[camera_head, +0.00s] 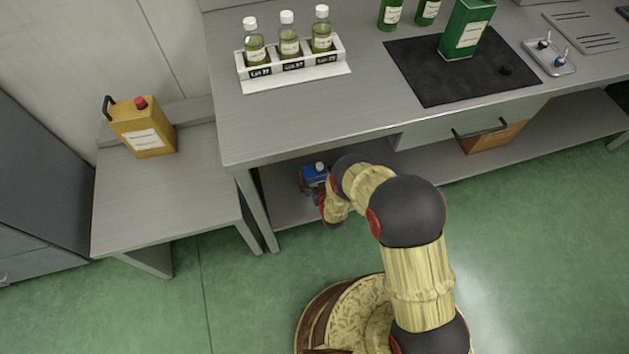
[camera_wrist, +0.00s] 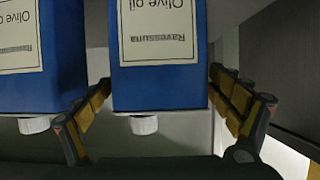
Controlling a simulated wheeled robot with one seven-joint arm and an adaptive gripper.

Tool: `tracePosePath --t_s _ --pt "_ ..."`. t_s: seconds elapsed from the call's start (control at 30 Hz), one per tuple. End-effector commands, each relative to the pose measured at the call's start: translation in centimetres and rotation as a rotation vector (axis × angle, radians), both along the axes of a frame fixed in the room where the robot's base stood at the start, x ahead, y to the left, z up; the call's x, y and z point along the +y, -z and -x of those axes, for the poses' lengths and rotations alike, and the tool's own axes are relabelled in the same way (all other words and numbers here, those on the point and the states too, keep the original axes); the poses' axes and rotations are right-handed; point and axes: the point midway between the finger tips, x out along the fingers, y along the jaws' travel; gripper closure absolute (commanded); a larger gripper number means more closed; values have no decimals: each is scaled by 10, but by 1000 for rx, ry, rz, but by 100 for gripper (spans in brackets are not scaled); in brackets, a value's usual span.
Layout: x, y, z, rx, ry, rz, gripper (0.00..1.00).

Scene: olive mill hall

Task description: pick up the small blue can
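In the camera_head view a small blue can (camera_head: 315,172) with a white cap stands on the low shelf under the bench, partly hidden by my arm. In the camera_wrist view, which is upside down, a blue can (camera_wrist: 160,88) with a cream "Olive oil" label and white cap is centred between the fingers of my gripper (camera_wrist: 160,82). One finger lies along each side, close to the can. I cannot tell whether they press on it. A second, similar blue can (camera_wrist: 60,75) is beside it at the left, behind the left finger.
The bench (camera_head: 300,125) overhangs the low shelf (camera_head: 285,205). A bottle rack (camera_head: 300,78) and a green tin (camera_head: 466,30) stand on top. A side table (camera_head: 165,205) at the left holds a yellow canister (camera_head: 143,128). Green floor (camera_head: 540,250) is clear at the right.

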Motion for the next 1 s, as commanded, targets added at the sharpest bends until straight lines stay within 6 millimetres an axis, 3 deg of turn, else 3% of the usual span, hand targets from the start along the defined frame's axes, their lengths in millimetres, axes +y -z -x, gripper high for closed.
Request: tracePosePath --t_s 1.0 --pt "0 0 0 0 0 0 69"
